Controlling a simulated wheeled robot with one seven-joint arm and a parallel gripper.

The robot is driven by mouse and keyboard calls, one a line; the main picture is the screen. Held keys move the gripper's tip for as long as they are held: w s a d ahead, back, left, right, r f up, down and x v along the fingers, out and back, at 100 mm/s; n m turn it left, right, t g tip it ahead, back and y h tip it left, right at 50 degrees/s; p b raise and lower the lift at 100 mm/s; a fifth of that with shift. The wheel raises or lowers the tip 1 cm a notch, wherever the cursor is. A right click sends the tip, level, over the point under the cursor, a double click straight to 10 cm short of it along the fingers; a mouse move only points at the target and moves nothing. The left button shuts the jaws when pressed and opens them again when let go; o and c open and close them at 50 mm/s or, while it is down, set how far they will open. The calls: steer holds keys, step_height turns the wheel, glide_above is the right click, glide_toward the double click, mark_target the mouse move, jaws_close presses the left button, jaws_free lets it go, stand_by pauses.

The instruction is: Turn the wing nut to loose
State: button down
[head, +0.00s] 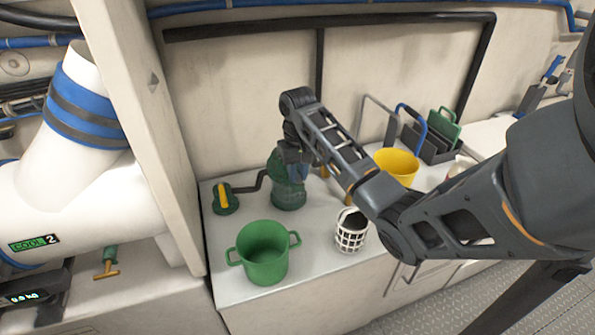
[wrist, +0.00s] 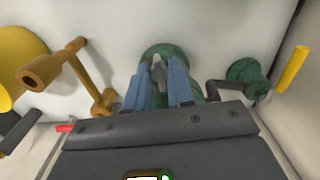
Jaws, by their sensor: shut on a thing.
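The wing nut (wrist: 158,74) is a small grey piece on top of a green strainer-like housing (wrist: 163,51). In the head view my gripper (head: 293,170) covers the top of the housing and hides the nut. I cannot tell how tight the nut is.
A green valve (head: 226,203) with a yellow handle joins the housing by a dark bent pipe. A green two-handled pot (head: 264,262), a white basket (head: 351,238) and a yellow bucket (head: 397,163) stand nearby. A bronze-coloured crank-like fitting (wrist: 75,72) is left of my fingers.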

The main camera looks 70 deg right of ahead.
steer(key=shift+a+r+m+p, duration=0.1)
steer(key=shift+r+m+p, duration=0.1)
steer(key=shift+m+p, duration=0.15)
steer(key=shift+w+f+m, duration=0.1)
steer(key=shift+f+m, duration=0.1)
steer(key=shift+m, duration=0.85)
steer(key=c, duration=1)
jaws_free()
